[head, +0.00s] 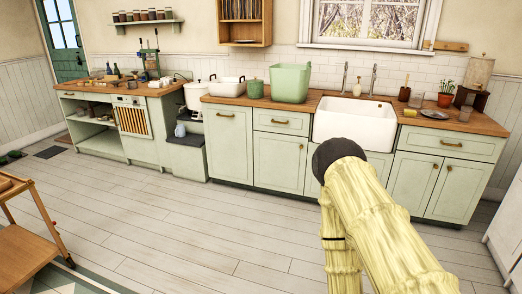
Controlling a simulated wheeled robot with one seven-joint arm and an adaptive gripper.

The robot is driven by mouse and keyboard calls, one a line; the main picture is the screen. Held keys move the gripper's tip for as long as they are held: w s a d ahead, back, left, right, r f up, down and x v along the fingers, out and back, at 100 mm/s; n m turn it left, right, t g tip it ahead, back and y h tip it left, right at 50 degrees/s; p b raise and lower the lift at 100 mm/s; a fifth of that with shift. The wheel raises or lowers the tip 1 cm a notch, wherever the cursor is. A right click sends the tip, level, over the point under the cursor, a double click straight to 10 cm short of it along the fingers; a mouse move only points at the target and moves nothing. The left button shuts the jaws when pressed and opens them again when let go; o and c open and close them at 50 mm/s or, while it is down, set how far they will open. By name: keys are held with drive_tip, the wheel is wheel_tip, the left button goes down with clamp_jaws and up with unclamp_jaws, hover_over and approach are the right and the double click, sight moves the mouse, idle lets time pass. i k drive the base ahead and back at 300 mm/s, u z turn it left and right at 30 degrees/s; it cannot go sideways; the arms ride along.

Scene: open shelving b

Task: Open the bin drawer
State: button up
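Pale green base cabinets run along the back wall. A tall front (229,150) left of the sink has one horizontal brass handle (225,115) near its top edge; it is shut. It looks like a bin drawer front, but I see no label to confirm this. Right of it, a shallow drawer (281,122) with its own brass handle sits above a cabinet door (279,162); both are shut. My pale yellow arm rises in the lower right, well in front of the cabinets. My gripper is not in view, so its state does not show.
A wooden cart (28,252) stands at the lower left. A green tub (291,83) and white sink (353,123) are on the counter run. The plank floor (190,225) before the cabinets is clear.

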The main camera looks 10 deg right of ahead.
sight(228, 129)
drive_tip(key=u, duration=0.4)
drive_tip(key=i, duration=1.35)
drive_tip(key=u, duration=0.55)
drive_tip(key=i, duration=1.95)
drive_tip(key=z, duration=0.45)
drive_tip(key=i, duration=1.3)
drive_tip(key=z, duration=0.35)
